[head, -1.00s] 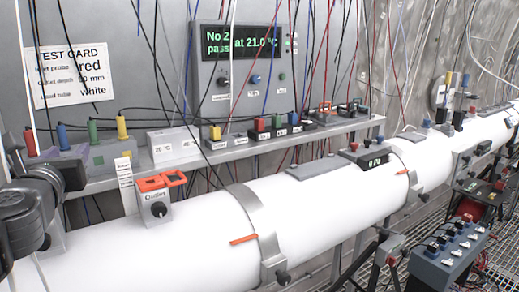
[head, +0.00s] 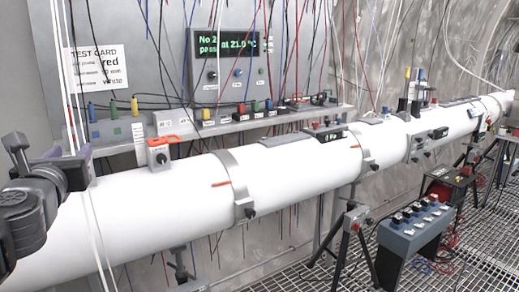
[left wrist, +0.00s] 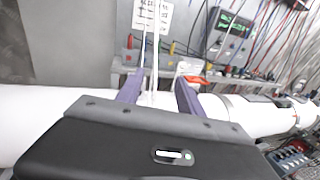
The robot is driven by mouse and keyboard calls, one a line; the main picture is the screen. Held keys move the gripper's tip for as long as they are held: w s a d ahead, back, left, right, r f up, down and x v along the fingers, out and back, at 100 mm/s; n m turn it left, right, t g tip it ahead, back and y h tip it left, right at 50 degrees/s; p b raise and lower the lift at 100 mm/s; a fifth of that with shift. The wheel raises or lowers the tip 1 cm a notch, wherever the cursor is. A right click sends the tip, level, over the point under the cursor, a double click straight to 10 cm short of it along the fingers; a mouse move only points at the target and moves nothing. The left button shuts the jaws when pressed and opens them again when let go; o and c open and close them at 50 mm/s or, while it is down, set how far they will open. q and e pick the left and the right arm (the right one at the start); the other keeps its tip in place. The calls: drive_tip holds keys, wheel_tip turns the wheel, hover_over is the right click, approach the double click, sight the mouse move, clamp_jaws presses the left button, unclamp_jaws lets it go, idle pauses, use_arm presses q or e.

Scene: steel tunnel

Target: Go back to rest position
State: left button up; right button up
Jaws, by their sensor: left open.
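My left gripper (head: 72,158) is at the left edge of the head view, in front of the white pipe (head: 300,165). In the left wrist view, its two purple-grey fingers (left wrist: 158,93) stand apart, with the pipe behind them. Thin white cords (left wrist: 153,50) run down between the fingers in that picture; I cannot tell whether they touch them. I see nothing gripped. My right gripper is in neither view.
A shelf (head: 225,126) with coloured plugs and boxes runs behind the pipe. A test card (head: 98,68) and a green-lettered display (head: 228,45) are above it. A blue-grey switch box (head: 412,240) stands right, over grating floor. Many wires hang down.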

use_arm(q)
drive_tip(key=w+d+f+m+g+h, duration=0.2)
drive_tip(key=d+f+m, duration=0.2)
drive_tip(key=f+m, duration=0.7)
drive_tip(key=w+d+f+m+g+h, duration=0.1)
drive_tip(key=w+d+f+m+h, duration=0.2)
drive_tip(key=f+m, duration=0.8)
drive_tip(key=w+d+f+m+g+h, duration=0.15)
drive_tip(key=d+f+m, duration=0.35)
drive_tip(key=f, duration=1.1)
drive_tip(key=s+d+f+m+g+h, duration=0.1)
drive_tip(key=s+d+f+m+g, duration=0.35)
drive_tip(key=f, duration=0.55)
drive_tip(key=s+d+f+m+g+h, duration=0.15)
drive_tip(key=s+d+f+m, duration=0.4)
drive_tip(key=f, duration=0.55)
drive_tip(key=s+d+f+g, duration=0.1)
drive_tip(key=s+d+f, duration=0.3)
drive_tip(key=s, duration=0.2)
drive_tip(key=s+d+f+m+g+h, duration=0.1)
drive_tip(key=s+d+f+g, duration=0.1)
drive_tip(key=s, duration=0.5)
drive_tip(key=s+d+f+g+h, duration=0.1)
drive_tip(key=s+d+f+g, duration=0.1)
drive_tip(key=s+d+f, duration=0.3)
drive_tip(key=shift+s+d+f, duration=0.35)
drive_tip(key=shift+s+f, duration=0.4)
drive_tip(key=shift+s, duration=0.2)
